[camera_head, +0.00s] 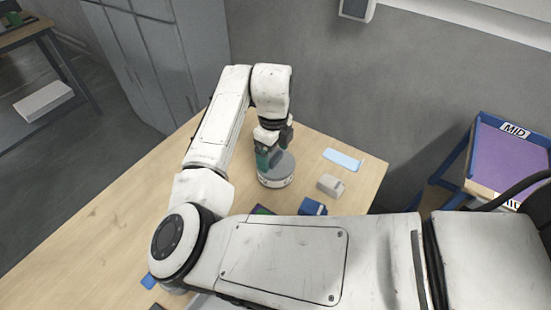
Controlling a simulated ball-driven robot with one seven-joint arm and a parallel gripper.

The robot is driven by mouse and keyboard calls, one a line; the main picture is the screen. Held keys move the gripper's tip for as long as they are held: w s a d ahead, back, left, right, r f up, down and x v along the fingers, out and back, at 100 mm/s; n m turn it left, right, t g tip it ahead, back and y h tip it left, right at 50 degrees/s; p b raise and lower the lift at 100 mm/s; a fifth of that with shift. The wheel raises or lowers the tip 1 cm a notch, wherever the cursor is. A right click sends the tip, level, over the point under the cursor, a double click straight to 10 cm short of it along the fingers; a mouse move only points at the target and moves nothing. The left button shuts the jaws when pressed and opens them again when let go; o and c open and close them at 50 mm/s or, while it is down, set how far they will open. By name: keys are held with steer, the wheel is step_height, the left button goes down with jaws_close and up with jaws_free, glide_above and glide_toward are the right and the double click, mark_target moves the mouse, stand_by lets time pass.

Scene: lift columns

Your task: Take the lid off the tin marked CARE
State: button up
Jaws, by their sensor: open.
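A round tin (275,181) with a flat grey lid (284,168) and a pale side stands upright on the wooden table. Dark lettering shows on its side, too small to read, so I cannot tell if it is the tin marked CARE. My gripper (271,152) points down at the lid from above, its dark fingers open. The fingers overlap the far left part of the lid in this view. I cannot tell whether they touch it. My gripper hides part of the lid.
A light grey block (330,185), a blue box (313,207) and a light blue flat piece (342,159) lie right of the tin. My arm covers the near table. A blue-framed stand (469,150) marked MID is at the right. The table's left part (110,215) is clear.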

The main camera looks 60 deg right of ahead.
steer(key=shift+f, duration=0.45)
steer(key=c, duration=1.1)
steer(key=shift+r, duration=0.15)
steer(key=shift+c, duration=0.2)
